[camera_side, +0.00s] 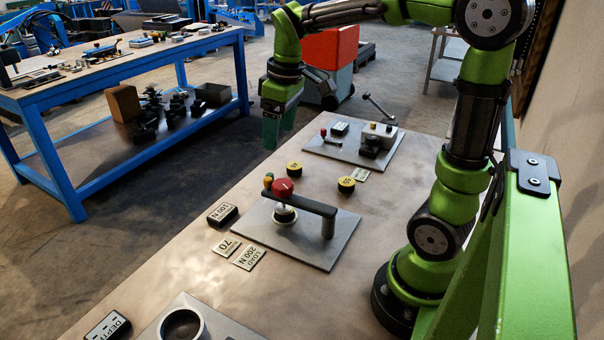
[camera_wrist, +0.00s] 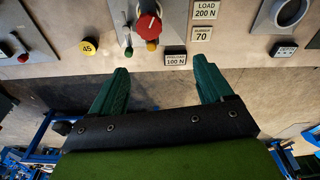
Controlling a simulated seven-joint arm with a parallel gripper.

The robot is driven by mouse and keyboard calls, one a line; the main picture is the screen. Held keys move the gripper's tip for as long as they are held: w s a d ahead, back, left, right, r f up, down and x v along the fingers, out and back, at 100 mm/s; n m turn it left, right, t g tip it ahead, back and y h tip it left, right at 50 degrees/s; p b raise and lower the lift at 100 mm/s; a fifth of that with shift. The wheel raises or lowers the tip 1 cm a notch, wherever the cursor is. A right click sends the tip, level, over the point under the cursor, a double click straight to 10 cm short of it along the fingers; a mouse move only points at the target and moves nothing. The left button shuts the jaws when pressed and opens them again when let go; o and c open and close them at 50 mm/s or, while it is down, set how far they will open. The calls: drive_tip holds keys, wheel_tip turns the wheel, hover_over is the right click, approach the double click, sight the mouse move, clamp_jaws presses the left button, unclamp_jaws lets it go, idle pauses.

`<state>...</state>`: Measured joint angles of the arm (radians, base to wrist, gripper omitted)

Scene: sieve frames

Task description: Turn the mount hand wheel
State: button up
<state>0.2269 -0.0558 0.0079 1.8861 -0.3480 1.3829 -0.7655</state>
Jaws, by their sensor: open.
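The red hand wheel (camera_side: 282,187) sits on top of a clamp with a dark cross arm, on a grey base plate (camera_side: 310,254). It also shows at the top of the wrist view (camera_wrist: 149,26), beyond my fingertips. A small yellow knob (camera_wrist: 151,45) and a green one are beside it. My gripper (camera_side: 279,138) is open and empty, pointing down, above and behind the wheel in the side view. In the wrist view both fingers (camera_wrist: 163,75) are wide apart, with only bench edge and floor between them.
A black 100 N block (camera_side: 222,214) and the 70 and 200 N plates (camera_side: 249,257) lie left of the base plate. Two yellow discs (camera_side: 347,185) lie behind it. A second fixture with a lever (camera_side: 376,140) stands farther back. A round cup fixture (camera_side: 181,327) is in front.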

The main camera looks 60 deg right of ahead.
sight(283, 183)
drive_tip(key=f+n, duration=0.2)
drive_tip(key=f, duration=0.3)
drive_tip(key=d+f+n+g, duration=0.1)
drive_tip(key=f, duration=0.4)
drive_tip(key=w+d+f+n, duration=0.1)
drive_tip(key=f+n, duration=0.1)
drive_tip(key=f, duration=0.2)
drive_tip(key=shift+f+n+g, duration=0.3)
drive_tip(key=shift+f+g, duration=0.1)
drive_tip(key=shift+c, duration=0.2)
drive_tip(key=c, duration=1)
